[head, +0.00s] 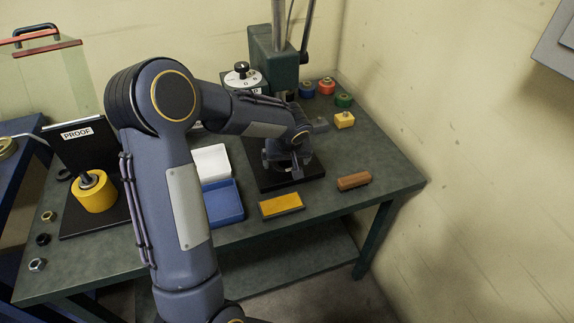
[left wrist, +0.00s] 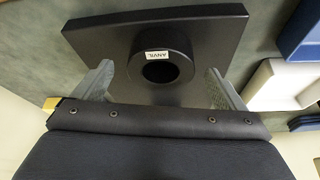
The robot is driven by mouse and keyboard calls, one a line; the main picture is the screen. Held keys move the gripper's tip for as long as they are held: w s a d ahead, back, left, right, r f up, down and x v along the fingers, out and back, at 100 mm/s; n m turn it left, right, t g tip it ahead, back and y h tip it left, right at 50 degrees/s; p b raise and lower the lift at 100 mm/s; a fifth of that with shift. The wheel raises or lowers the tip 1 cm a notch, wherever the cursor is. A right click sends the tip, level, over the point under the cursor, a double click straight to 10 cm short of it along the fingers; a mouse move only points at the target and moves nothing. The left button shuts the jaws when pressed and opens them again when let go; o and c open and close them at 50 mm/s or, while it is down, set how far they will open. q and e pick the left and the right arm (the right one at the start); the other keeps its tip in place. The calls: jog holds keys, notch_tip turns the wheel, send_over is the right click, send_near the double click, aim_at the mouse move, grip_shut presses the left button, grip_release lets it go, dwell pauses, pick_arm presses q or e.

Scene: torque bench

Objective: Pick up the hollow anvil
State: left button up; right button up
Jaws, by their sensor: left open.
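The hollow anvil (left wrist: 163,44) is a short black cylinder with a round hole and a white ANVIL label. It sits on a flat black plate (left wrist: 105,38), which also shows on the bench in the head view (head: 262,181). In the head view my gripper and wrist mostly hide the anvil. My left gripper (head: 284,162) is over the plate. In the left wrist view its two fingers (left wrist: 158,72) are spread wide, one on each side of the anvil, with gaps between. It holds nothing. My right gripper is not in view.
A green press column (head: 272,58) stands behind the plate. A yellow cylinder (head: 96,192) stands at the PROOF board (head: 82,145).

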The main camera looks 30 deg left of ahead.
pick_arm(q)
jog(key=shift+x, duration=0.75)
jog(key=c, duration=1.5)
jog(key=shift+r, duration=0.1)
jog(key=shift+c, duration=0.7)
jog(key=shift+r, duration=0.1)
